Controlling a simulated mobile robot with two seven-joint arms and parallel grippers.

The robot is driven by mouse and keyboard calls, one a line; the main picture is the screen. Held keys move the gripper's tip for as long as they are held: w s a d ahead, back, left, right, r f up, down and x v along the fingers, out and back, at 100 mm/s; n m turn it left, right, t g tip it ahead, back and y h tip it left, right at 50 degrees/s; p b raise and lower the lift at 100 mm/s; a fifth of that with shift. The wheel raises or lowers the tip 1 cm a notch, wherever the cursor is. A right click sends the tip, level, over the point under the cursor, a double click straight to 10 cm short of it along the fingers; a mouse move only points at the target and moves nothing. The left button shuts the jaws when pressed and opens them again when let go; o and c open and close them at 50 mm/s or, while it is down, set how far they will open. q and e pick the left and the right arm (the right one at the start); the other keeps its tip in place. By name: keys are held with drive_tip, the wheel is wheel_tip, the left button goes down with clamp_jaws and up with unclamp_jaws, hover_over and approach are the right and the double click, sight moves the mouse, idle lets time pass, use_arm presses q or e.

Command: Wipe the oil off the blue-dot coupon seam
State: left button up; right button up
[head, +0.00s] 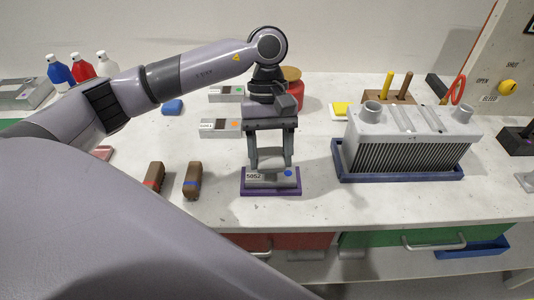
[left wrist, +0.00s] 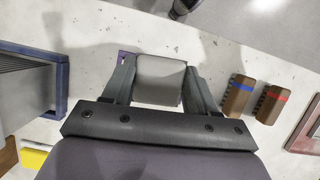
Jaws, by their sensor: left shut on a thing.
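The blue-dot coupon (head: 268,184) is a grey piece marked 5052 with a blue dot at its right end. It lies in a purple tray (head: 270,192) near the front of the bench in the head view. My left gripper (head: 270,167) points down over the coupon, shut on a grey block. In the left wrist view the grey block (left wrist: 160,80) fills the space between the fingers and hides most of the coupon and tray. I cannot tell whether the block touches the coupon. The seam and any oil on it are hidden. My right gripper is out of view.
Two brown blocks with red (head: 154,178) and blue (head: 192,181) bands stand left of the tray. Green-dot (head: 226,94) and orange-dot (head: 220,127) coupons lie behind. A finned grey radiator (head: 412,140) in a blue tray stands right. Bare bench lies between the purple tray and the radiator.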

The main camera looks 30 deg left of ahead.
use_arm(q)
drive_tip(key=shift+r+p, duration=0.5)
drive_tip(key=shift+r, duration=0.9)
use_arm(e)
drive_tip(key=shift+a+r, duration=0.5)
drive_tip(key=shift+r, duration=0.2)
